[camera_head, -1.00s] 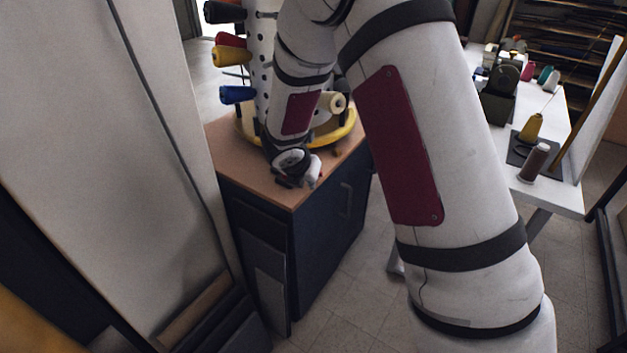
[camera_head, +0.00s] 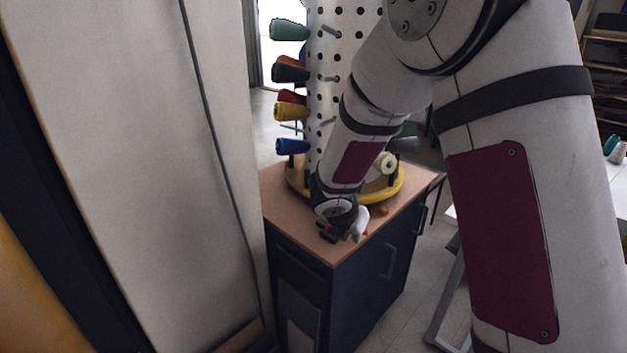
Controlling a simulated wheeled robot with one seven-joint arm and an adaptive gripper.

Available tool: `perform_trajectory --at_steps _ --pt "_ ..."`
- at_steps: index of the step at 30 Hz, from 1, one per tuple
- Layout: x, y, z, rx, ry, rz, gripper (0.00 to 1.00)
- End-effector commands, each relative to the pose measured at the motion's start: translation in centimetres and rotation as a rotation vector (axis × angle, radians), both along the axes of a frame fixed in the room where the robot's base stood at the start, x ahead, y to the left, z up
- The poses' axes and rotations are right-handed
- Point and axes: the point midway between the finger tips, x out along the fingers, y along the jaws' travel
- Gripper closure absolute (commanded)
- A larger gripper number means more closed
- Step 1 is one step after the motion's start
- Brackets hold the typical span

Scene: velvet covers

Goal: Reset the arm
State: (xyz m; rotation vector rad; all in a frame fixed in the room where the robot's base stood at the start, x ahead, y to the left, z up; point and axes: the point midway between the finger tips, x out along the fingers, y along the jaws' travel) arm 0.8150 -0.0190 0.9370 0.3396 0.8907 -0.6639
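My arm fills the middle and right of the view, white with dark bands and dark red panels. It bends at the top and its forearm reaches down toward a wooden-topped dark cabinet (camera_head: 283,203). My gripper (camera_head: 340,238) is small at the end of the forearm, over the cabinet's front part. The gripper's fingers are too small and too dark to tell whether they are open or shut. I cannot tell whether it touches the cabinet top.
A white pegged column (camera_head: 324,60) with colored thread cones, such as a blue cone (camera_head: 292,146), stands on a yellow ring base (camera_head: 297,191) behind the forearm. A large pale panel (camera_head: 120,170) closes off the left. Tiled floor shows right of the cabinet.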

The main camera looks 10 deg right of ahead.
Motion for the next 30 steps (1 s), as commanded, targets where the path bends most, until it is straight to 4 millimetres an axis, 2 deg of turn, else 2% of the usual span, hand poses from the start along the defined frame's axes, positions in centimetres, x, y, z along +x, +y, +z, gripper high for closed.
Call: perform_trajectory --at_steps 4,7,12,17,23,30 --pt "-1.2 -1.1 3.0 0.045 -0.061 -0.127 1.0" --pt "-3.2 -2.5 6.5 0.114 -0.14 -0.306 1.0" --pt "-8.5 -4.5 12.2 0.273 -0.285 -0.668 1.0" --pt "-14.1 -5.4 16.0 0.439 -0.398 -0.998 1.0" --pt "-21.4 -4.9 19.0 0.669 -0.496 -1.397 1.0" --pt "-29.2 -2.1 20.8 0.961 -0.523 -1.839 1.0"
